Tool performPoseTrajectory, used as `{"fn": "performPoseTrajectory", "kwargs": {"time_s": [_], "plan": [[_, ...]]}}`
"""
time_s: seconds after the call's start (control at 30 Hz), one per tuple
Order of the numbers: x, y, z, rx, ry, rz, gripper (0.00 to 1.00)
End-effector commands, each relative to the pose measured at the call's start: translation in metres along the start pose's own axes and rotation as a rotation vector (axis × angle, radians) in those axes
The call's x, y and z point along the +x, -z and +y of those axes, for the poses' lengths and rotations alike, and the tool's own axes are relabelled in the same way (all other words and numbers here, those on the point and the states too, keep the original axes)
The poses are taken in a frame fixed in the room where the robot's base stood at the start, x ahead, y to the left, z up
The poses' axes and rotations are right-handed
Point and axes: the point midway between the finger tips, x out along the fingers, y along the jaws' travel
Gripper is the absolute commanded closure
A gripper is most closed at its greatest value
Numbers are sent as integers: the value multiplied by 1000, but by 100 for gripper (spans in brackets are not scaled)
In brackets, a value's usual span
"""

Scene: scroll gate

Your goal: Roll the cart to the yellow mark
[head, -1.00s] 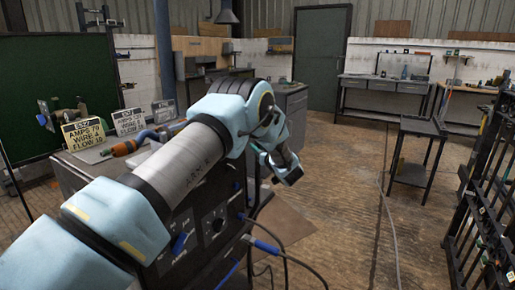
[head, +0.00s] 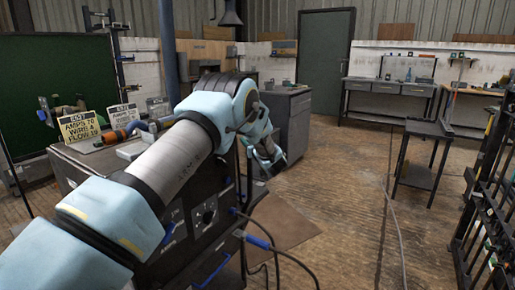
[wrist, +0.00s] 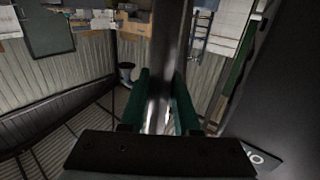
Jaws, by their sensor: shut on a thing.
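A dark welding unit (head: 190,235) with dials, blue knobs and plugged cables stands in front of me in the head view; it may be the cart, but its wheels are hidden. My gripper (head: 268,160) is beyond the unit's upper right edge, partly hidden by my arm. In the wrist view my gripper (wrist: 160,105) has its two green-lined fingers shut on a smooth dark bar (wrist: 161,50), which runs between them. Whether this bar belongs to the unit cannot be told. I see no yellow floor mark.
A dark side table (head: 425,130) stands at right, near a black rack (head: 485,200). A workbench (head: 390,90) and green door (head: 325,60) are at the back. Plank floor (head: 335,185) is open in the middle, with a cable (head: 393,205) across it.

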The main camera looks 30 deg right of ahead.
Motion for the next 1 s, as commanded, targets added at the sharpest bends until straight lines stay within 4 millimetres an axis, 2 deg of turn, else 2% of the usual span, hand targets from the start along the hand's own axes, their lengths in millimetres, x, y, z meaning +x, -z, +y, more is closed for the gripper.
{"fn": "performPoseTrajectory", "kwargs": {"time_s": [0.03, 0.5, 0.73, 1.0], "plan": [[23, -3, -32, 5, 45, 10, 100], [121, -3, -103, 5, 46, 10, 100], [152, -3, -125, 6, 43, 6, 100], [167, -2, -131, 5, 34, 3, 100]]}}
